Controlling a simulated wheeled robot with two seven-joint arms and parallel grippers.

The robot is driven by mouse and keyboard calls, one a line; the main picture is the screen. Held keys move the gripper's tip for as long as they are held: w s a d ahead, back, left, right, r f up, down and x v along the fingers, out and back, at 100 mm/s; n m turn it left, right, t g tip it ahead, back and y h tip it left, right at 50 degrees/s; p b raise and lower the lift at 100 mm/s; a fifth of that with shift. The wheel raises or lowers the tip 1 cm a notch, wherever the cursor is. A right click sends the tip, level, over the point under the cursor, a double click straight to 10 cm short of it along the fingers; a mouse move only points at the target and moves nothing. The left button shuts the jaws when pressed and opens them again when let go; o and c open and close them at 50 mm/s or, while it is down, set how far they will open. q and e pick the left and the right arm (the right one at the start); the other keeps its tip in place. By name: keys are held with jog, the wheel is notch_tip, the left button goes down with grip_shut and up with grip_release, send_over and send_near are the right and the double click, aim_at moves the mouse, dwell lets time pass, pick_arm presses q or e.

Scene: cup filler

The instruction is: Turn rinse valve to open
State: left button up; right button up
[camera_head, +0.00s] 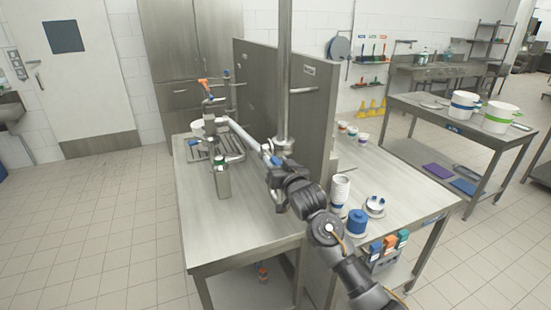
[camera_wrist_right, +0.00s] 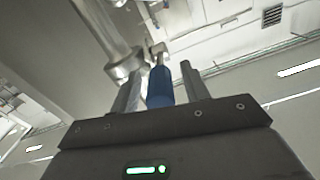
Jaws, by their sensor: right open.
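The rinse valve shows as a blue handle (camera_wrist_right: 160,88) on a metal stem in the right wrist view, beside a thick metal pipe (camera_wrist_right: 125,65). A small blue part also shows at my right gripper (camera_head: 270,168) in the head view, beside the steel post. The right gripper's fingers (camera_wrist_right: 160,72) are open, one on each side of the blue handle. I cannot tell whether they touch it. My right arm reaches in from the bottom right and partly covers the valve. My left gripper is not in view.
A steel partition (camera_head: 308,120) and an upright post (camera_head: 285,70) stand close to the gripper. On the right side are stacked white cups (camera_head: 340,190) and a blue container (camera_head: 357,222). A steel canister (camera_head: 223,183) stands left on the steel table (camera_head: 215,230), whose front is clear.

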jog(key=shift+w+a, duration=0.15)
jog(key=shift+w, duration=0.25)
grip_shut()
jog(key=shift+f, duration=0.1)
jog(key=shift+w+a+f+t+y+b, duration=0.2)
jog(key=shift+f+t+b, duration=0.8)
jog(key=shift+b, duration=2.65)
jog(key=shift+w+d+f+t+y+b, duration=0.1)
jog(key=shift+w+f+t+y+b, duration=0.75)
jog(key=shift+b, duration=2.75)
jog(key=shift+s+a+f+t+y+b, duration=0.25)
jog(key=shift+f+t+b, duration=0.4)
jog(key=shift+t+b, duration=1.95)
